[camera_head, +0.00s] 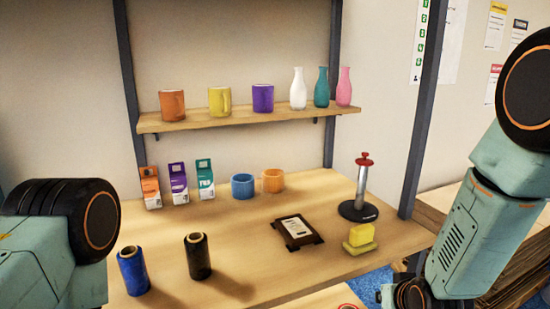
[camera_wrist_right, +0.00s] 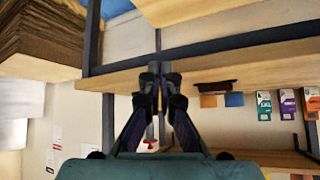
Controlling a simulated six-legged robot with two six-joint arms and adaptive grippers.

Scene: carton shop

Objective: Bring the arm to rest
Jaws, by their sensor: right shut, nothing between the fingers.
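My right arm (camera_head: 470,235) comes in at the right side of the head view and bends down beside the table's right end. My right gripper shows in the right wrist view (camera_wrist_right: 157,72) with its fingers together and nothing between them. In that view the tips lie in front of the table's edge, and the picture is upside down. My left arm (camera_head: 50,235) shows at the left edge of the head view. My left gripper is outside the frame.
The wooden table (camera_head: 250,220) holds two spools (camera_head: 197,257), several cartons and mugs, a dark frame (camera_head: 297,232), a yellow sponge (camera_head: 361,236) and a red-topped stand (camera_head: 362,188). A shelf (camera_head: 240,120) above holds mugs and bottles. A dark post (camera_head: 424,110) rises at the right.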

